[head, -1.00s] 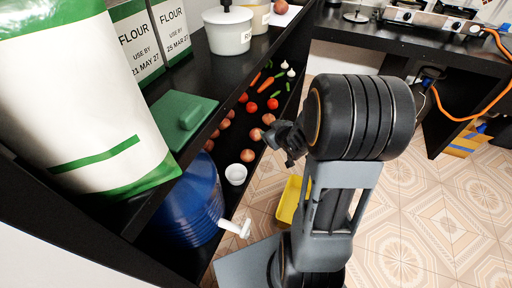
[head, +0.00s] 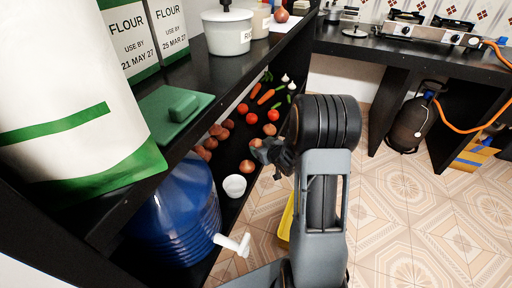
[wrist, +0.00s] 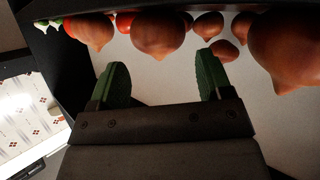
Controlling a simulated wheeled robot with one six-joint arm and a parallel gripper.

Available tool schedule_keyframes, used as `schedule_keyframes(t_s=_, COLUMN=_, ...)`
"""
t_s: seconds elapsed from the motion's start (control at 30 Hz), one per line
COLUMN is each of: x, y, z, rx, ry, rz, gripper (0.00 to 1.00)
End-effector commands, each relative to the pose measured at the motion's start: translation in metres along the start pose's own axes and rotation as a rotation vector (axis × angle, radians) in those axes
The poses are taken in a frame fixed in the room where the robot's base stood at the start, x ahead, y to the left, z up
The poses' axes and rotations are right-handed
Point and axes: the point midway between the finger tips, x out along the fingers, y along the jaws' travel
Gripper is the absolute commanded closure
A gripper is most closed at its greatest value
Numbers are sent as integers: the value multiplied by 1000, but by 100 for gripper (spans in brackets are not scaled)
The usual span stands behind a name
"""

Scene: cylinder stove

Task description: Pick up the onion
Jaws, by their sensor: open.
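Several brown, round onions lie on the lower shelf in the head view, one of them (head: 247,166) just below and left of my gripper (head: 262,152). In the wrist view, an onion (wrist: 158,35) with a pointed tip lies ahead of the gap between the green finger pads of my gripper (wrist: 163,80). Another large onion (wrist: 289,50) is at the right, beyond the right finger, and smaller ones lie behind. The fingers are apart with nothing between them. In the head view the fingertips are too small to make out clearly.
A white cup (head: 234,186), a blue water bottle (head: 175,215), tomatoes (head: 273,116) and carrots lie near the onions.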

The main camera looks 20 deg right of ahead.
Motion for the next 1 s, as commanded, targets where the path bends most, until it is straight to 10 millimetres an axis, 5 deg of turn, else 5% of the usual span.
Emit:
schedule_keyframes(t_s=0.4, x=46, y=-1, z=5, rx=0, ry=0, rz=-1, gripper=28)
schedule_keyframes(t_s=0.77, x=53, y=0, z=3, rx=0, ry=0, rz=0, gripper=28)
schedule_keyframes(t_s=1.0, x=52, y=0, z=3, rx=0, ry=0, rz=0, gripper=50)
